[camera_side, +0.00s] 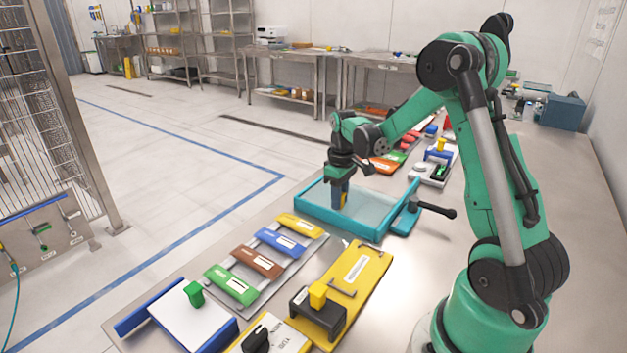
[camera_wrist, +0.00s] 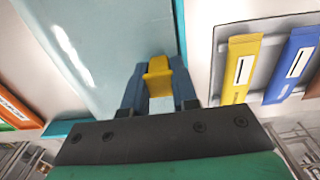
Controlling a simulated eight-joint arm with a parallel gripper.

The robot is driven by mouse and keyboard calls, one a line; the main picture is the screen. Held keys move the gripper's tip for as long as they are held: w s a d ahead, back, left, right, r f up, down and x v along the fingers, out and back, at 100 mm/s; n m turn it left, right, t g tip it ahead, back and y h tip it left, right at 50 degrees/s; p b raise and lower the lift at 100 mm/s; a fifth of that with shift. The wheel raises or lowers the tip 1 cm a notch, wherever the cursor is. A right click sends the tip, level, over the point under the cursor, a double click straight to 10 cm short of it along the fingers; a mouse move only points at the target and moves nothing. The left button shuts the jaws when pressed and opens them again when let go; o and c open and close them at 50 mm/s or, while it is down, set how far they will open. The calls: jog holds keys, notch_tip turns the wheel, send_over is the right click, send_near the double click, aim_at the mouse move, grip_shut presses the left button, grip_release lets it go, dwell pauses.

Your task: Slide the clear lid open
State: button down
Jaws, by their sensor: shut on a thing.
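The clear lid (camera_side: 366,212) lies over a teal-framed box (camera_side: 335,225) in the middle of the table. In the wrist view the lid (camera_wrist: 100,45) is a pale, glossy see-through panel with a bright reflection. A yellow handle (camera_wrist: 158,78) stands at the lid's edge close to the frame's side. My gripper (camera_wrist: 160,88) has its blue fingers on both sides of this handle and is shut on it. In the side view my gripper (camera_side: 340,195) points down at the box, and its fingers hide most of the handle.
A board with yellow, blue, brown and green bars (camera_side: 262,258) lies in front of the box. A yellow panel (camera_side: 360,275) lies close by. A black lever (camera_side: 437,209) sticks out right of the box. More panels (camera_side: 432,165) stand behind it.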

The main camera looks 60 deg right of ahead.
jog(key=shift+d, duration=0.1)
jog(key=d, duration=1.3)
jog(key=shift+d, duration=0.15)
jog(key=c, duration=0.7)
grip_release()
jog(key=shift+r, duration=0.1)
jog(key=shift+r, duration=2.75)
